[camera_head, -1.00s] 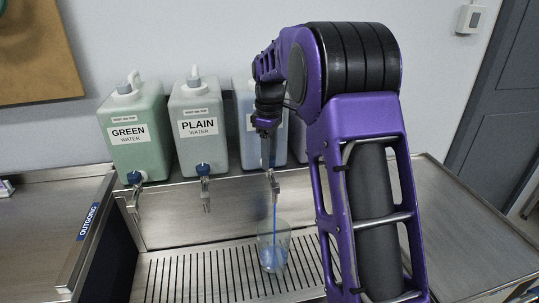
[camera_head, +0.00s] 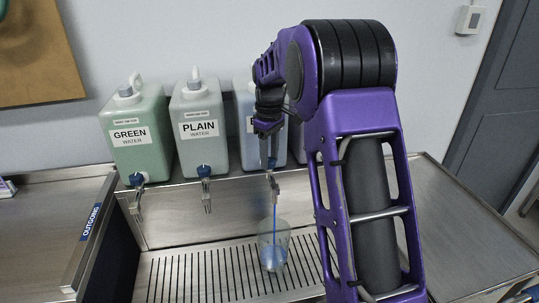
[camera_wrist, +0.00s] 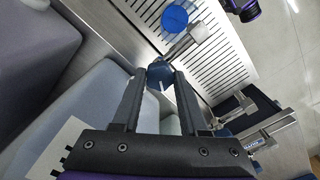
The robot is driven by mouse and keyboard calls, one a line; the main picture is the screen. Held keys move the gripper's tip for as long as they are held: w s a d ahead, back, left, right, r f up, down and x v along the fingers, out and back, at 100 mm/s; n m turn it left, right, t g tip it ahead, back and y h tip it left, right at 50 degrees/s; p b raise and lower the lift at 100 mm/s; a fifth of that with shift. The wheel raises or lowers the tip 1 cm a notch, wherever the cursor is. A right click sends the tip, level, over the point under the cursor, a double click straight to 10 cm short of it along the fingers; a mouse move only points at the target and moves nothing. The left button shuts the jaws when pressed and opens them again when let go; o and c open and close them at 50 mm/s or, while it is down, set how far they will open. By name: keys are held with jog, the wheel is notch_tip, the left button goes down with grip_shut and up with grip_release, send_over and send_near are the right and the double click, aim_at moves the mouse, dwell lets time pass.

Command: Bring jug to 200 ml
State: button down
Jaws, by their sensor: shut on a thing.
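The clear jug (camera_head: 284,241) stands upright on the slotted drip tray under the tap (camera_head: 274,186) of the blue-tinted container. A thin blue stream (camera_head: 275,215) runs from this tap into the jug, and blue liquid covers its lower part. I cannot read any marks on the jug. In the wrist view the jug (camera_wrist: 174,18) shows as a blue round beyond the tap spout. My gripper (camera_wrist: 160,77) is shut on the blue tap handle (camera_wrist: 160,72). In the head view my gripper (camera_head: 270,160) reaches down in front of the blue-tinted container (camera_head: 247,118), whose label is mostly hidden.
The GREEN water container (camera_head: 145,155) and PLAIN water container (camera_head: 202,155) stand to the left, with no flow visible at their taps. The slotted drip tray (camera_head: 200,275) is clear left of the jug. A steel counter marked OUTGOING (camera_head: 90,222) lies at the left.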

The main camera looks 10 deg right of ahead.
jog(key=shift+c, duration=2.2)
grip_release()
jog(key=shift+r, duration=0.1)
notch_tip(320, 180, up, 17)
jog(key=shift+r+p, duration=0.15)
jog(key=shift+p, duration=0.15)
jog(key=shift+r, duration=0.1)
